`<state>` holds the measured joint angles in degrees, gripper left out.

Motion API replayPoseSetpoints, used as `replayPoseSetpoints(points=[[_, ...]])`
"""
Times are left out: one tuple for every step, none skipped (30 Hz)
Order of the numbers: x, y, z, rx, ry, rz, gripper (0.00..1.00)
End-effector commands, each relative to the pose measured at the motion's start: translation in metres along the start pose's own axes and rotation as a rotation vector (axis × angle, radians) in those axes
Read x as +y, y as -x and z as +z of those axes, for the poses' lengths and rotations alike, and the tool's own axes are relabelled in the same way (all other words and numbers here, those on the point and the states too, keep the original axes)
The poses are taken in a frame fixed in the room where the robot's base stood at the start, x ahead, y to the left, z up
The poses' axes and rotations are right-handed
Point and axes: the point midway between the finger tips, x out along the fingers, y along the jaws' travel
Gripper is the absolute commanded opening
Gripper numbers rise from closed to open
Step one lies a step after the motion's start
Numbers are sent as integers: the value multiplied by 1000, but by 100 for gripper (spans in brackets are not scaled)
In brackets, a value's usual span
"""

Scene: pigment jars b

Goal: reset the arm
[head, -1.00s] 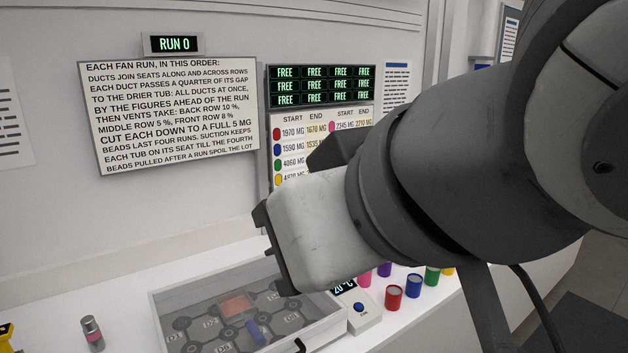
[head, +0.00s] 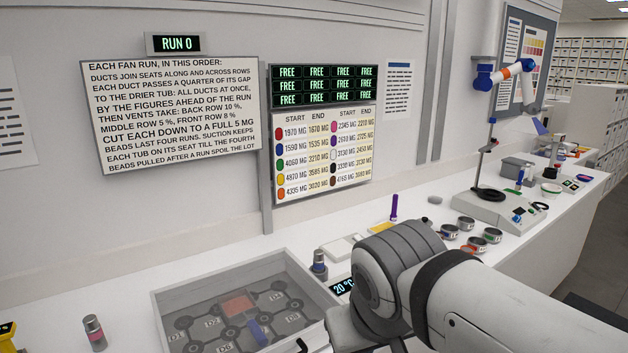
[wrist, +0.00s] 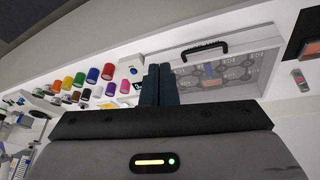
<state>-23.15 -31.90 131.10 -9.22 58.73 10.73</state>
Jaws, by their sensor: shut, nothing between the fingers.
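My gripper (wrist: 155,86) shows in the wrist view with its two dark fingers together and nothing between them. It is above the white bench, between the clear-lidded case (wrist: 258,60) and the coloured jars. In the head view my arm comes in from the lower right and bends over the bench, and the fingers cannot be made out there. The case (head: 163,310) stands left of my arm, with a network of dark seats, an orange-red square (head: 239,305) and a blue piece (head: 257,332) seen in it.
Several coloured jars, among them a red one (wrist: 108,71) and a purple one (wrist: 92,75), stand left of my fingers in the wrist view. A pink-banded vial (head: 95,333) stands left of the case. Several small dishes (head: 466,224) and a stand (head: 490,200) are farther right.

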Motion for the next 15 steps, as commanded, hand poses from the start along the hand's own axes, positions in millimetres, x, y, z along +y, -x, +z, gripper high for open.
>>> replayPoseSetpoints(points=[[13, -18, 10, -43, -44, 9, 0], [19, -26, 14, -62, -63, 10, 0], [26, -36, 21, -86, -88, 10, 0], [31, -43, 26, -101, -105, 9, 0], [35, -50, 31, -116, -122, 9, 0], [41, -57, 37, -134, -144, 7, 0], [44, -63, 42, -147, -161, 6, 0], [48, -68, 46, -158, -176, 5, 0], [53, -74, 52, -172, -197, 2, 0], [56, -78, 57, -184, -213, 1, 0], [59, -82, 61, -193, -227, -1, 0], [62, -88, 68, -206, -248, -4, 0], [66, -92, 72, -214, -264, -5, 0], [68, -95, 76, -223, -278, -7, 0], [67, -106, 82, -224, -281, -9, 0]])
